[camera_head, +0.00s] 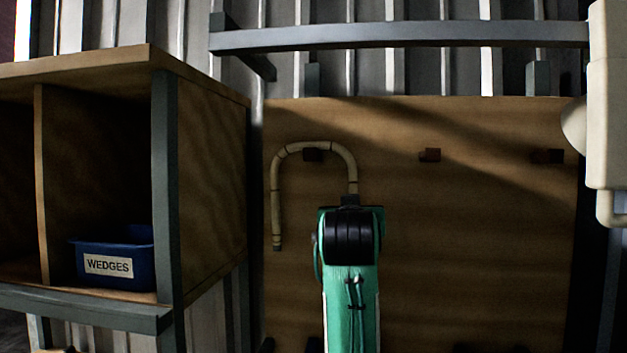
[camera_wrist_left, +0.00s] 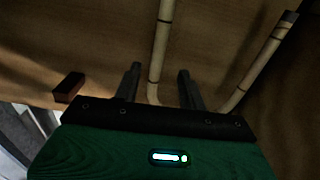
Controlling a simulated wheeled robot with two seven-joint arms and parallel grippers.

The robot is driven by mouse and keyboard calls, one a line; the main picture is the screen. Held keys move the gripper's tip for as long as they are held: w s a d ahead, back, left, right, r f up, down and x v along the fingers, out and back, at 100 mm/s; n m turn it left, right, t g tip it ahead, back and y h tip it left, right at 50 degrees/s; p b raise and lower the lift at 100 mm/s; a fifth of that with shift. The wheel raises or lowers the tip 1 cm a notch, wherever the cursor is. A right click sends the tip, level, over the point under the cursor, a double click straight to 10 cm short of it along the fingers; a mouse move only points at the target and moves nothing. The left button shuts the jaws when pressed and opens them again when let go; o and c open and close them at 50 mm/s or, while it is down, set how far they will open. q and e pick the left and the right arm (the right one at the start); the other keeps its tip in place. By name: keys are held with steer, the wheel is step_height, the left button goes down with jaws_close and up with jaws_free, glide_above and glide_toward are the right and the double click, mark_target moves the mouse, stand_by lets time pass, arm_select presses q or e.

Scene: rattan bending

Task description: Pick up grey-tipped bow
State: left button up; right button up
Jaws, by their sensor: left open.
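The bow (camera_head: 316,147) is a pale bent cane with dark bands, hanging as an upside-down U over a peg on the brown board. Its left leg ends in a grey tip (camera_head: 277,246), which also shows in the left wrist view (camera_wrist_left: 290,16). My left gripper (camera_head: 349,199) is at the bow's right leg, whose lower end it hides. In the left wrist view, the open fingers (camera_wrist_left: 159,75) stand on either side of this leg (camera_wrist_left: 163,40). My right gripper is not in view.
Two more pegs, a middle one (camera_head: 430,155) and a right one (camera_head: 548,156), are bare on the board (camera_head: 480,230). A wooden shelf (camera_head: 208,160) with a blue WEDGES bin (camera_head: 115,262) stands close on the left. A pale fixture (camera_head: 608,100) is at the right edge.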

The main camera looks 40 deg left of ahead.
arm_select(q)
steer(key=p+x, duration=0.5)
steer(key=x, duration=0.4)
steer(key=shift+r, duration=0.25)
steer(key=shift+d, duration=0.15)
steer(key=shift+c, duration=0.4)
jaws_close()
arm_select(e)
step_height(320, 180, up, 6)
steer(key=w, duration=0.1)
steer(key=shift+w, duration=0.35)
